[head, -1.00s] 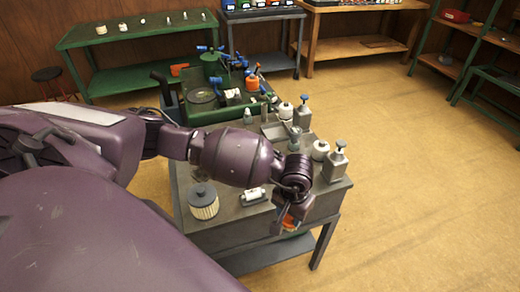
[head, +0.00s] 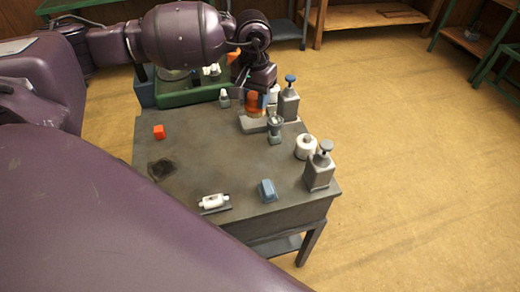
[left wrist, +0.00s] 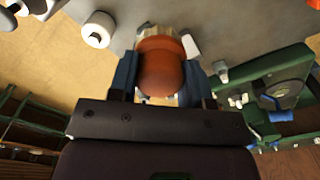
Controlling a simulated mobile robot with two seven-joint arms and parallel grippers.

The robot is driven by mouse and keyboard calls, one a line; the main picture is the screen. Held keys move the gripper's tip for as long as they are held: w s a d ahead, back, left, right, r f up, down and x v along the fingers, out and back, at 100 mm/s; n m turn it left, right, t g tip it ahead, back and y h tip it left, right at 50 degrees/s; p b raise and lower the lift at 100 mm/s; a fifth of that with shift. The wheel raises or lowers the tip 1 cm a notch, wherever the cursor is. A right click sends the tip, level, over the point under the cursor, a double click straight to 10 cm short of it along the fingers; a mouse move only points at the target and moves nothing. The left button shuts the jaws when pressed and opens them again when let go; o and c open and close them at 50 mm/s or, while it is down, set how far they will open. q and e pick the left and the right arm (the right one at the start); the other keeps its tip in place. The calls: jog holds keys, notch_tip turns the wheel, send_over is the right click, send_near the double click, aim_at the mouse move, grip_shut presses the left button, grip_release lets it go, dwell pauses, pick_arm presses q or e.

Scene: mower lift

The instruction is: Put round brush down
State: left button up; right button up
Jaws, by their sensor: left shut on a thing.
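My left gripper (head: 257,97) is over the back right part of the grey workbench (head: 215,155), close to a pale grey tray (head: 255,124). It is shut on the round brush, of which a rounded orange part (head: 256,105) shows. In the left wrist view the orange part of the brush (left wrist: 160,70) sits between the two blue-grey fingers of the gripper (left wrist: 160,82). My right gripper is not in view.
Near the gripper stand a pump can (head: 288,104), a small grey fitting (head: 275,130) and a small bottle (head: 224,98). A second pump can (head: 320,168) and a white canister (head: 306,147) stand at the right edge.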

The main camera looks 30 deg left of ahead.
pick_arm(q)
notch_tip(320, 180, down, 15)
jog(key=shift+s+f, duration=0.1)
notch_tip(320, 180, down, 4)
jog(key=shift+r, duration=0.15)
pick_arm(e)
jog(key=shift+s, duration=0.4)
pick_arm(q)
jog(key=shift+f, duration=0.2)
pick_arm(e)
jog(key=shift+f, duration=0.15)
